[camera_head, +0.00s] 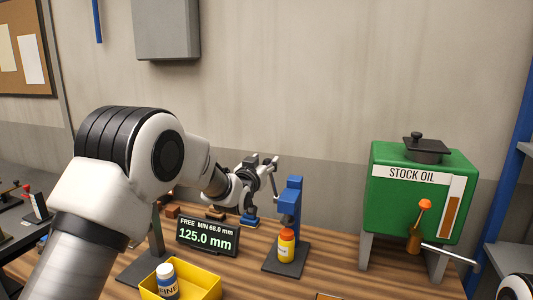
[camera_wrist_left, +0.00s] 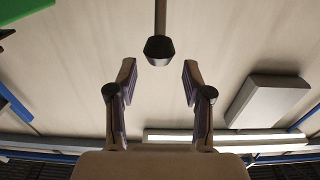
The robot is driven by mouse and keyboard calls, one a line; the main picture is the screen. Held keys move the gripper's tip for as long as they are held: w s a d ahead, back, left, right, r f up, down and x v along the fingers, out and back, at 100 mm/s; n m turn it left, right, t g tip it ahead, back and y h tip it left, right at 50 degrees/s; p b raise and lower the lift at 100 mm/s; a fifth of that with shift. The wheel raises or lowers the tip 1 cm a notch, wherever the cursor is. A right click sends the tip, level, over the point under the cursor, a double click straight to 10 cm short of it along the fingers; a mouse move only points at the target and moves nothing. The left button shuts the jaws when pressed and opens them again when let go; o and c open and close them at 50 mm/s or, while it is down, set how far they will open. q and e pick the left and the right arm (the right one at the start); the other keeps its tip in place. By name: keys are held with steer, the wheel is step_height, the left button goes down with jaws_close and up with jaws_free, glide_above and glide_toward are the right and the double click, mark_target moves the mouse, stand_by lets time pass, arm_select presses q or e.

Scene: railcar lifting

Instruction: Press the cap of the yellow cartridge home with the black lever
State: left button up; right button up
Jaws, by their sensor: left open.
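The yellow cartridge (camera_head: 286,246) stands upright on the dark base (camera_head: 287,263) of a blue press (camera_head: 290,195), under its head. The lever, a thin rod (camera_head: 273,184), rises at the press's left side. In the left wrist view a black knob (camera_wrist_left: 159,48) on a grey rod is just beyond my fingertips, centred between them. My left gripper (camera_head: 262,163) is open and empty near the lever's top; its spread fingers also show in the left wrist view (camera_wrist_left: 158,76). My right gripper is not in view.
A display (camera_head: 208,237) left of the press reads 125.0 mm. A yellow bin (camera_head: 205,283) with a white-capped bottle (camera_head: 166,280) stands in front. A green STOCK OIL tank (camera_head: 410,205) with an orange-knobbed handle stands at right. Small blocks lie behind the display.

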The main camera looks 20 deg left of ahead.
mark_target(269, 159)
arm_select(q)
steer(key=w, duration=0.2)
steer(key=w+f, duration=0.1)
steer(key=shift+w+d+f, duration=0.1)
steer(key=shift+w+d, duration=0.15)
steer(key=shift+w+f, duration=0.2)
steer(key=shift+w, duration=0.1)
steer(key=shift+s+a, duration=0.1)
steer(key=shift+a, duration=0.05)
steer(key=shift+s+r, duration=0.25)
steer(key=shift+s, duration=0.1)
steer(key=c, duration=0.3)
steer(key=shift+s+r, duration=0.2)
jaws_close()
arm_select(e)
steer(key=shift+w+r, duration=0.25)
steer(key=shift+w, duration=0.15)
arm_select(q)
steer(key=shift+f, duration=0.1)
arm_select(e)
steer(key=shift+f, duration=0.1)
